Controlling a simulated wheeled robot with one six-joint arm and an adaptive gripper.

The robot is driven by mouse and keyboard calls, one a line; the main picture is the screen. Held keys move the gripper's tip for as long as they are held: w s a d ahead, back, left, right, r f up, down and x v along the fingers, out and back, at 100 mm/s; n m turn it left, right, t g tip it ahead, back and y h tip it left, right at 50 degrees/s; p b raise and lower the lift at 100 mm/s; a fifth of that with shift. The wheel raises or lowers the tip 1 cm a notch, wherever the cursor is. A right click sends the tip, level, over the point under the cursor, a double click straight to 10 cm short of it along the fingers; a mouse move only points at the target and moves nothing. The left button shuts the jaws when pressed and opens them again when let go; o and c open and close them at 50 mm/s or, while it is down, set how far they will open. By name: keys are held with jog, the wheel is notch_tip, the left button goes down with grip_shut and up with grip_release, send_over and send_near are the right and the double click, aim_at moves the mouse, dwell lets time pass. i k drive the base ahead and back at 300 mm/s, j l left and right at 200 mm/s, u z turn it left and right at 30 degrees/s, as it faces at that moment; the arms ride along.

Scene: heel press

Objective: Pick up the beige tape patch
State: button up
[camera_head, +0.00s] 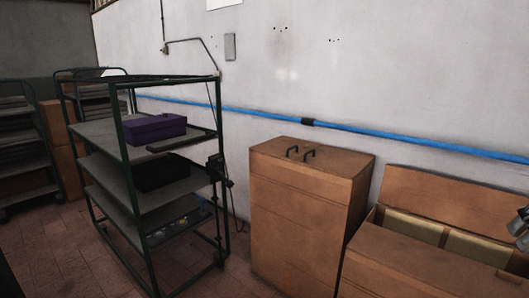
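I cannot make out the beige tape patch for certain. A small light-tan patch (505,276) shows on the top edge of the open wooden box at the lower right. It is too small to tell what it is. A grey metal part that looks like my gripper (522,229) is cut off by the right picture edge, above the right end of that box. Its fingers do not show clearly, so I cannot tell if it is open or shut, or if it holds anything.
The open wooden box (425,263) holds beige-olive panels (412,226). A closed wooden cabinet (300,215) with two black handles stands left of it. A green-framed shelf cart (132,202) carries a purple box (155,128). A blue pipe (400,138) runs along the wall. Brick floor shows at lower left.

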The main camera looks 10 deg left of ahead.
aim_at(307, 148)
jog(key=u, duration=0.3)
jog(key=i+j+z, duration=0.2)
jog(key=i+j, duration=0.2)
jog(key=i, duration=0.2)
jog(key=i+j+z, duration=0.3)
jog(key=j, duration=0.35)
jog(key=i+j+z, duration=0.1)
jog(key=i+j, duration=0.15)
jog(key=i+j+z, duration=0.15)
jog(key=j, duration=0.3)
jog(key=i+j+z, duration=0.15)
jog(key=j, duration=0.25)
jog(key=i+j+z, duration=0.15)
jog(key=j, duration=0.2)
jog(key=i+j+z, duration=0.1)
jog(key=j, duration=0.3)
jog(key=j+z, duration=0.1)
jog(key=j, duration=0.55)
